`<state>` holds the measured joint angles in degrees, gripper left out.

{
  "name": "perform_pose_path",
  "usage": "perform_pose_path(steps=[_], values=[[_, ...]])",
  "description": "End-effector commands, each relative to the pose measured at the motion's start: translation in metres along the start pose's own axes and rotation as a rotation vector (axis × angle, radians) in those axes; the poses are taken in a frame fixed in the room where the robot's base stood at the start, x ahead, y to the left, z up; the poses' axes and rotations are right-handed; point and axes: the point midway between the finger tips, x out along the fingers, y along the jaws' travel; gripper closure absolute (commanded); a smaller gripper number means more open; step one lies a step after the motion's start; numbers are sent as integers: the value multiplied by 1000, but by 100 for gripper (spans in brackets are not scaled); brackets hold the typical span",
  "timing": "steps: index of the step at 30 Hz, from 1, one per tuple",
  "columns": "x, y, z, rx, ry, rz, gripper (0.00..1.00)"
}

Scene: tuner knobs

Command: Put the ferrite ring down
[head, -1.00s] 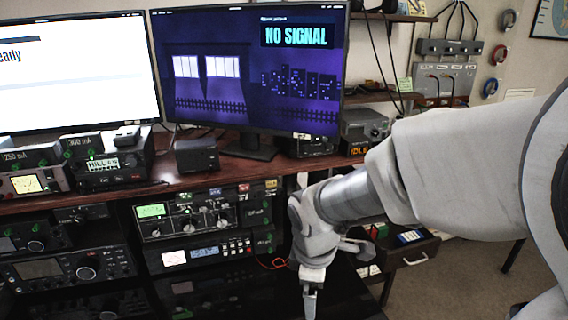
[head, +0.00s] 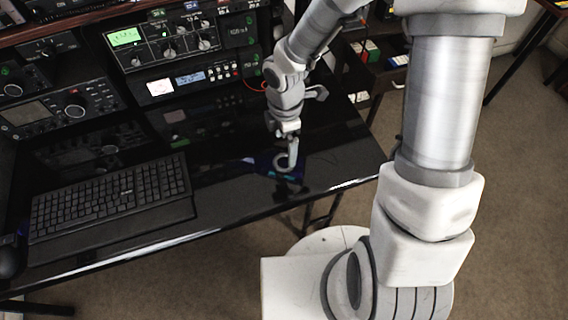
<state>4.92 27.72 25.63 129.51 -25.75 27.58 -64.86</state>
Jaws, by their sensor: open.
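In the head view, a small grey ring (head: 278,161), which looks like the ferrite ring, is at the tip of my gripper (head: 291,153), low over or on the glossy black desk (head: 225,205). My gripper points down and is open, with its fingers right beside the ring. The fingers overlap part of the ring. I cannot tell whether they touch it, or whether the ring rests fully on the desk.
A black keyboard (head: 110,195) lies on the desk to the left. Radio units (head: 185,40) with knobs and displays stand behind. A dim bluish patch shows on the desk by the ring. The desk's front edge is close, and bare desk lies between keyboard and gripper.

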Motion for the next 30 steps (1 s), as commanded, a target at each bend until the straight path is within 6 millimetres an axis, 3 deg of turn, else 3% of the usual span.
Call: perform_pose_path(steps=[3, 11, 19, 27, 30], values=[[17, 0, 0, -1, 0, -1, 0], [31, 1, -1, 1, 1, 0, 0], [70, 4, -2, 0, 0, -2, 0], [73, 5, -1, 2, 0, 1, 0], [73, 5, -1, 2, 0, 1, 18]])
